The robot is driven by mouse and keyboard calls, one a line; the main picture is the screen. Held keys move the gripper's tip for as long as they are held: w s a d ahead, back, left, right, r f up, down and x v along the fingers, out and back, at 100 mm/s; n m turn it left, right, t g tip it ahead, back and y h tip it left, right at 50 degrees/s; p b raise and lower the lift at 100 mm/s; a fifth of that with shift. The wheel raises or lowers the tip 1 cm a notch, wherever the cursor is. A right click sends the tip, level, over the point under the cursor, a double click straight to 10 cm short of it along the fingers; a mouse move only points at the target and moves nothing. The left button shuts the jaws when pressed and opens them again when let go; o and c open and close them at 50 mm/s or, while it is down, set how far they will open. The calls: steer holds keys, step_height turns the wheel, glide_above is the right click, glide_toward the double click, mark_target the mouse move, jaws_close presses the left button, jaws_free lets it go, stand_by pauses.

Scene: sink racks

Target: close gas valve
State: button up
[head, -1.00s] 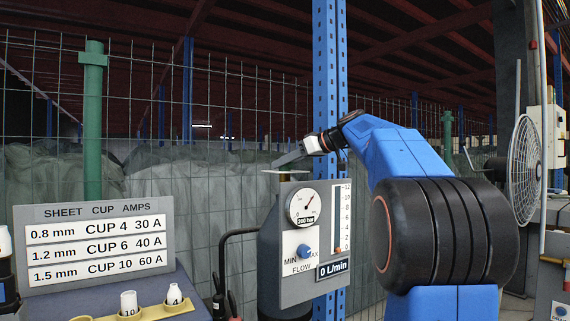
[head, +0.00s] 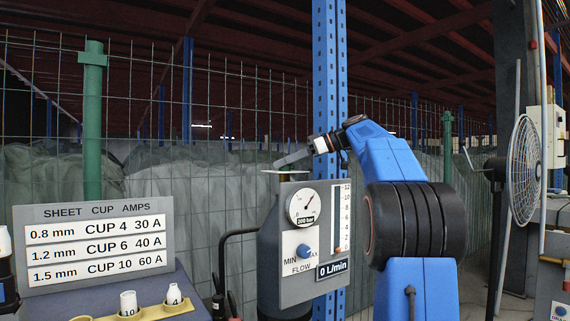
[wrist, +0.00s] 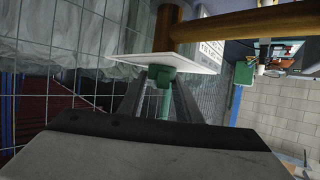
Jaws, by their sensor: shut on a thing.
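The gas valve is at the top of a dark cylinder (head: 270,250) behind the grey gauge panel. Its pale flat handle (head: 284,172) lies level, seen nearly edge-on. My gripper (head: 281,164) comes from the right and is shut on this handle. The wrist view appears upside down; there the pale handle (wrist: 190,62) lies at the tips of my two fingers (wrist: 158,88), with the brown valve body (wrist: 168,25) beyond it. The exact contact is partly hidden. The flow readout (head: 332,269) shows 0 L/min.
The grey gauge panel (head: 318,225) with a dial and blue flow knob (head: 304,250) stands just below my gripper. A sheet-cup-amps sign (head: 95,246) and small white cups (head: 128,302) are at the left. Wire fence and a blue post (head: 330,90) stand behind.

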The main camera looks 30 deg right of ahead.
steer(key=o, duration=1)
steer(key=shift+d, duration=0.1)
steer(key=v, duration=1.7)
steer(key=shift+r, duration=0.2)
steer(key=shift+o, duration=0.2)
